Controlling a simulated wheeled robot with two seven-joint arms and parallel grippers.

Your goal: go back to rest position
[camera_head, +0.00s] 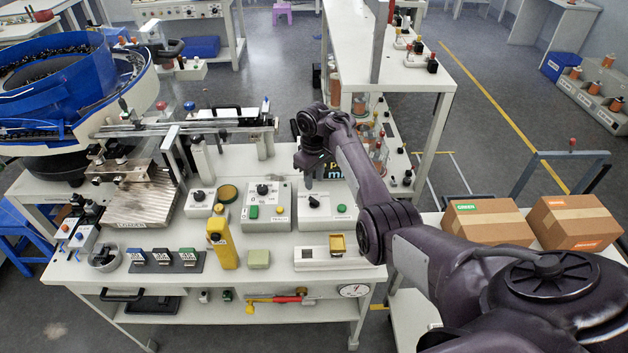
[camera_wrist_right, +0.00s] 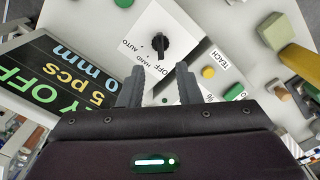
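My right arm comes in from the right in the head view. Its gripper (camera_head: 308,182) points down over the control box with a black rotary knob (camera_head: 315,202). In the right wrist view the two fingers of the right gripper (camera_wrist_right: 160,78) are apart with nothing between them. The same knob (camera_wrist_right: 160,43), with OFF, HAND and AUTO marked around it, lies just beyond the fingertips, apart from them. My left gripper is not in view.
A second control box (camera_head: 266,205) stands just left of the gripper. A yellow bottle-like block (camera_head: 221,240) stands on the white bench (camera_head: 295,288). A white shelf post (camera_head: 432,137) rises near my right arm. A display screen (camera_wrist_right: 58,75) is close to the gripper.

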